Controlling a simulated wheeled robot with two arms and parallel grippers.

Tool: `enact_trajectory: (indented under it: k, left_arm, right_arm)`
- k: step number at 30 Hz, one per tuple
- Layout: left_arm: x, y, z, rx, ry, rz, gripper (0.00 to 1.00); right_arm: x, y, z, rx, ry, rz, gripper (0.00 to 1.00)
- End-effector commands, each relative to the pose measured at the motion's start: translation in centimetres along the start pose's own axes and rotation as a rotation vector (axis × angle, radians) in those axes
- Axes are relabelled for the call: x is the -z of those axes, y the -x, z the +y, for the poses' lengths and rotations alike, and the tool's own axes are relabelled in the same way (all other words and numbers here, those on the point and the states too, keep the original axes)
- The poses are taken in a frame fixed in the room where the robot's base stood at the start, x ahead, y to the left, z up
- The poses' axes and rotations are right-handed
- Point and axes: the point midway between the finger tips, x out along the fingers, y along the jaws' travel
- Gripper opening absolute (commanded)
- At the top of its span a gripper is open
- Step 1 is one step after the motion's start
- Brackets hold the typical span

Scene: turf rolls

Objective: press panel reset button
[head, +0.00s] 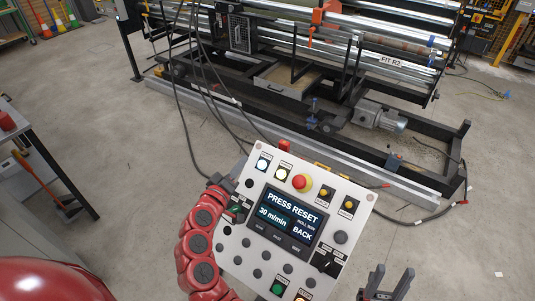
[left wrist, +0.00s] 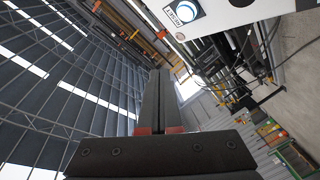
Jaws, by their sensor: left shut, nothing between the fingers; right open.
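The white control panel (head: 315,250) stands tilted at the lower middle of the head view. Its screen (head: 287,221) reads "PRESS RESET", "30 m/min" and "BACK". A lit white-blue button (head: 262,163) sits at its top left corner. The left wrist view shows a lit blue-white button (left wrist: 185,12) with a small label that seems to read RESET. My left gripper (left wrist: 160,75) is shut and empty. In the head view it is dark and partly hidden, beside the panel's upper left edge; the fingertips look apart from the button. My right gripper (head: 388,283) is open and empty, right of the panel.
A large roller machine (head: 300,90) stands behind the panel with hanging cables. A table (head: 45,150) stands at left. Grey floor (head: 100,90) is open between.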

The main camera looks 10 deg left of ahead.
Motion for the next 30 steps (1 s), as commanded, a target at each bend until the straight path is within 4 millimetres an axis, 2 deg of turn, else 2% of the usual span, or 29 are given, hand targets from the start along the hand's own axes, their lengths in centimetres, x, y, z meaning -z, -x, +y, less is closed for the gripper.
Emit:
enact_trajectory:
  k: [1,4,16,23,30]
  left_arm:
    - [0.3,0.2,0.7,-0.012,0.003,-0.014,0.00]
    - [0.1,0.3,1.4,-0.028,0.006,-0.038,0.00]
    - [-0.1,0.3,1.4,-0.032,0.008,-0.045,0.00]
    - [-0.9,-0.4,0.8,-0.032,0.009,-0.049,0.00]
    - [-2.4,-2.4,-0.7,-0.031,0.009,-0.047,0.00]
  right_arm:
    - [0.1,-0.4,0.0,0.000,0.000,-0.001,0.47]
    - [0.1,-0.6,0.0,0.000,0.000,-0.001,0.47]
    - [0.1,-0.5,0.0,0.000,0.000,0.000,0.47]
    - [0.0,0.0,0.0,0.000,0.000,0.000,0.47]
    - [-0.2,1.1,-0.1,0.000,0.000,0.000,0.47]
